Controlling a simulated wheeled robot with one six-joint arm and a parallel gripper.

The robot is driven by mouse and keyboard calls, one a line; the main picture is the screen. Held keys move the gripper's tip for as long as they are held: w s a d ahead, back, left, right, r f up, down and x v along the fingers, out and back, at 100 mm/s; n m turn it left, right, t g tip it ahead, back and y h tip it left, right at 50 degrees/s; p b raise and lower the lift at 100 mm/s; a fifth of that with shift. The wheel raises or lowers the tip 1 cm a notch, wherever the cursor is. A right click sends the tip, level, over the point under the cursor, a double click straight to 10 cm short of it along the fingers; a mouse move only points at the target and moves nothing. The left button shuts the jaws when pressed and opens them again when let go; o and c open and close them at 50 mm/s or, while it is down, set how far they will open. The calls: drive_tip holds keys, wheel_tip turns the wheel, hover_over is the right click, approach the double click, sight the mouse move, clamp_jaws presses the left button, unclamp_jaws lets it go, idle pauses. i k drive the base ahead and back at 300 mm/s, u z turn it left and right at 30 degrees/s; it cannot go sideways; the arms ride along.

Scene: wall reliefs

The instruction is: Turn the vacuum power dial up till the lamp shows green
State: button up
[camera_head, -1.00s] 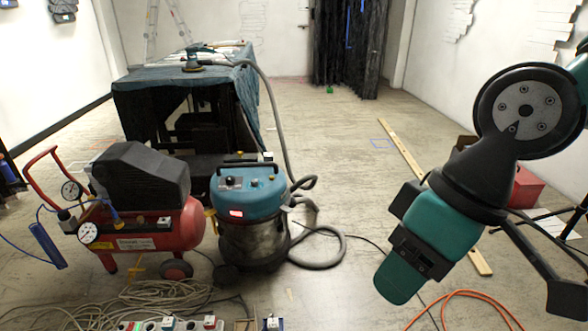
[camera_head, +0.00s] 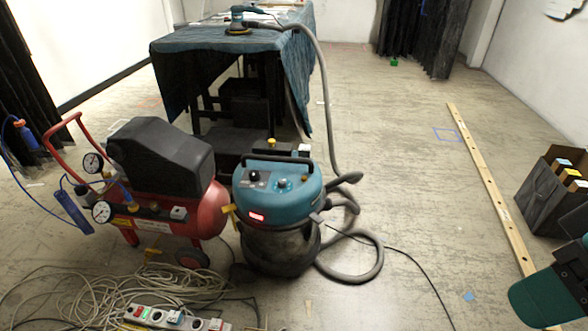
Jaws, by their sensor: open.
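The vacuum (camera_head: 280,215) stands on the floor near the middle, with a teal top, a black handle and a dull metal drum. Its sloping front panel carries a black dial (camera_head: 254,175) and a second, teal knob (camera_head: 282,184) to the right. I cannot read the panel's markings or tell which is the power dial. Part of my teal and black arm shows at the lower right edge, well apart from the vacuum. My gripper is not in view.
A red compressor (camera_head: 165,190) stands close left of the vacuum. A grey hose (camera_head: 350,260) loops on its right. Cables (camera_head: 170,290) and a power strip (camera_head: 175,318) lie in front. A cloth-covered table (camera_head: 225,45) stands behind. Floor right of the hose is mostly clear, up to a wooden plank (camera_head: 490,185).

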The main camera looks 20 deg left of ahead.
sight(282, 183)
drive_tip(key=u, duration=0.3)
drive_tip(key=i, duration=0.65)
drive_tip(key=u, duration=0.9)
drive_tip(key=i, duration=0.35)
drive_tip(key=u, duration=0.35)
